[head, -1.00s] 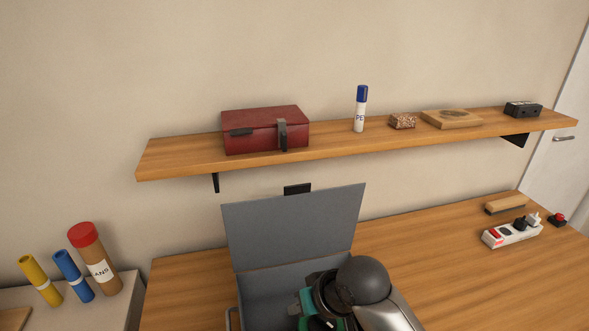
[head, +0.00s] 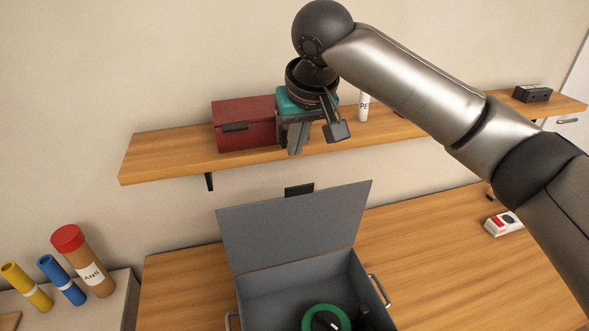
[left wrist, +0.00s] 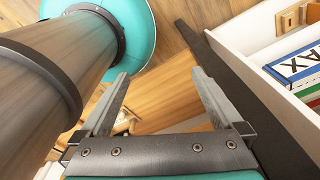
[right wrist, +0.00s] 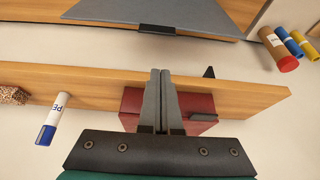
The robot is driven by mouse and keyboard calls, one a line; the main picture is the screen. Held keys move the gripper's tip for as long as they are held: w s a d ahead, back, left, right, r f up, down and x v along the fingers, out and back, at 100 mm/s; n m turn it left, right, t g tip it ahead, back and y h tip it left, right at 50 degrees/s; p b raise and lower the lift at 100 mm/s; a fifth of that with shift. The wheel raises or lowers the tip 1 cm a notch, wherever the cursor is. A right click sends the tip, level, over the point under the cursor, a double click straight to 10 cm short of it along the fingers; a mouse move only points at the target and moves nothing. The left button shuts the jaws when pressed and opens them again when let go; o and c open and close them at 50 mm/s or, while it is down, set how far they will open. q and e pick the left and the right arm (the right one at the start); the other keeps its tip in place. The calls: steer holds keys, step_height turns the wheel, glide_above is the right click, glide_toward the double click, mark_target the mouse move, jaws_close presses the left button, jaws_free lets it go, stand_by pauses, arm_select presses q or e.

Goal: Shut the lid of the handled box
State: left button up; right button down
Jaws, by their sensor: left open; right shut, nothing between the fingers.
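The grey handled box (head: 290,281) stands on the wooden desk with its lid (head: 296,222) raised, leaning back toward the wall. A dark latch tab (head: 298,190) shows at the lid's top edge. A green ring-shaped thing (head: 326,319) and a dark item lie inside. My right gripper (head: 296,150) is shut and empty, held high above and behind the lid, in front of the shelf. In the right wrist view the lid (right wrist: 165,12) shows at the top, apart from the fingers. My left gripper (left wrist: 158,82) is open and empty; it is outside the head view.
A shelf (head: 165,152) holds a dark red case (head: 238,112), a marker (head: 364,106) and a black device (head: 532,93). A power strip (head: 503,223) lies on the desk at right. Several tubes stand at left, including a brown one (head: 84,260).

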steer(key=w, duration=0.1)
steer(key=p, duration=0.2)
glide_above(298, 203)
steer(key=shift+w+f, duration=0.2)
steer(key=shift+f, duration=1.9)
steer(key=shift+w+f, duration=0.15)
steer(key=shift+f, duration=1.9)
